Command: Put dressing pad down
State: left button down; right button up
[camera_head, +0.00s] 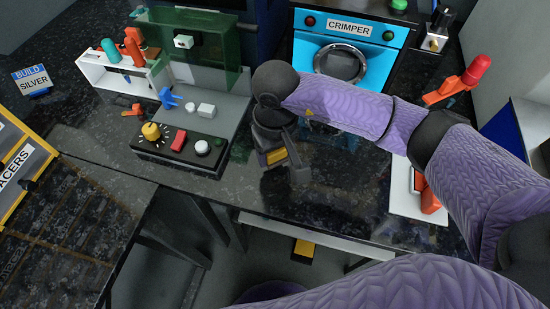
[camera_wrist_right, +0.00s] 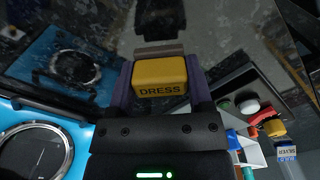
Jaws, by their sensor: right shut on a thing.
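The dressing pad (camera_wrist_right: 160,72) is a yellow block with "DRESS" on its front, and it sits between the fingers of my right gripper (camera_wrist_right: 160,88) in the wrist view. In the head view my right gripper (camera_head: 284,160) points down near the middle of the dark worktop, in front of the crimper, with a yellow side of the pad (camera_head: 276,156) showing. The right gripper is shut on the pad. The pad's underside is hidden, so I cannot tell whether it touches the worktop. My left gripper is not in view.
The blue crimper (camera_head: 348,40) stands behind. A control box with knobs (camera_head: 180,145) is left of my gripper, and a white rack (camera_head: 110,75) stands further left. A white tray (camera_head: 405,200) with an orange tool lies right. The worktop's front edge (camera_head: 330,236) is close.

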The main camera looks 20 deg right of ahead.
notch_tip(320, 180, down, 2)
jog(key=shift+f+b, duration=0.1)
jog(key=shift+b, duration=0.2)
jog(key=shift+f, duration=0.25)
jog(key=shift+r, duration=0.15)
jog(key=o, duration=1.1)
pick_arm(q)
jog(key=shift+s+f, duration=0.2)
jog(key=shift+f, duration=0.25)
pick_arm(e)
notch_tip(320, 180, up, 11)
jog(key=p, duration=0.3)
jog(key=shift+r+p, duration=0.3)
jog(key=shift+r, duration=0.25)
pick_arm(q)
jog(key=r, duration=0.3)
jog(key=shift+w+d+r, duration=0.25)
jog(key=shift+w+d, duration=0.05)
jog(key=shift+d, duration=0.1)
